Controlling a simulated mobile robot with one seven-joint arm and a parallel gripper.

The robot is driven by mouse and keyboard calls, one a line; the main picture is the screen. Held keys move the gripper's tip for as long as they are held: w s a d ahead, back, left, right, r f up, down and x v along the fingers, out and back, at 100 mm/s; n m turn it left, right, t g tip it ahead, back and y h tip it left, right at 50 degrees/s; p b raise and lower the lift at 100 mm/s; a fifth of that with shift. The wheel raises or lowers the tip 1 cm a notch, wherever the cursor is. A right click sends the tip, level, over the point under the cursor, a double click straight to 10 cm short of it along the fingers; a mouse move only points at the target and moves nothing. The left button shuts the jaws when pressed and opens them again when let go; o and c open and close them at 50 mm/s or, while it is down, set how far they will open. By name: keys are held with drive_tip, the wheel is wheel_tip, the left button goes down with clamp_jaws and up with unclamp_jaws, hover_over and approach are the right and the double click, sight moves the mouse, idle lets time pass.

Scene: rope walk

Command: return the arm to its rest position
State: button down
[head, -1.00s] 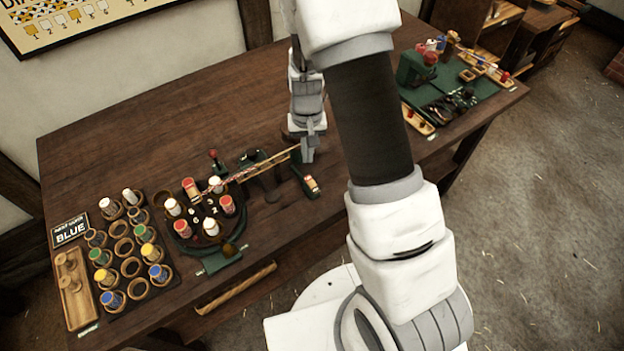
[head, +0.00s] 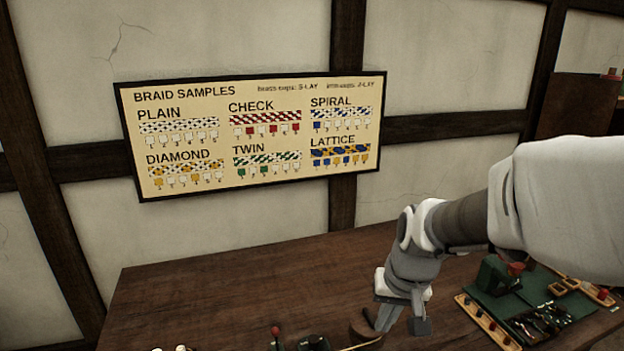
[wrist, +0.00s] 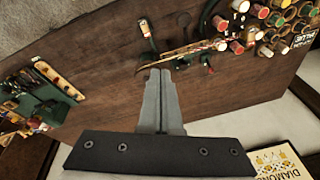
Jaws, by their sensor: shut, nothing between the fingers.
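My gripper (head: 402,322) is in the lower right of the head view, pointing down over the wooden bench (head: 210,290). In the wrist view its two fingers (wrist: 160,78) lie together with nothing between them. My arm reaches in from the right edge of the head view, bent at the wrist. The fingers are above the bench top in the wrist view, apart from the braiding stand and its bobbins (wrist: 236,46). How high they are above the wood I cannot tell.
A braid samples board (head: 250,130) hangs on the wall behind the bench. A green mat (head: 545,310) with tools lies at the right, below my forearm. The bench's back left is bare.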

drive_tip(key=s+d+r+n+t+h, duration=0.1)
drive_tip(key=s+r+t, duration=0.2)
drive_tip(key=s+r, duration=0.7)
drive_tip(key=s, duration=0.4)
drive_tip(key=shift+d, duration=0.1)
drive_tip(key=w+d+f+n+g+h, duration=0.1)
drive_tip(key=w+f+n+g, duration=0.15)
drive_tip(key=w+f, duration=0.35)
drive_tip(key=w+f+n+g, duration=0.1)
drive_tip(key=w+f+n, duration=0.25)
drive_tip(key=w, duration=0.55)
drive_tip(key=w+f+n+b, duration=0.1)
drive_tip(key=w+f, duration=0.1)
drive_tip(key=f, duration=0.6)
drive_tip(key=w+a+f+n+g+b, duration=0.1)
drive_tip(key=w+f, duration=0.1)
drive_tip(key=f, duration=0.7)
drive_tip(key=w+f+n+g+y+b, duration=0.1)
drive_tip(key=w+f+b, duration=0.1)
drive_tip(key=f, duration=0.6)
drive_tip(key=shift+w+a+f+n, duration=0.2)
drive_tip(key=shift+w+f+n, duration=0.1)
drive_tip(key=shift+n, duration=0.1)
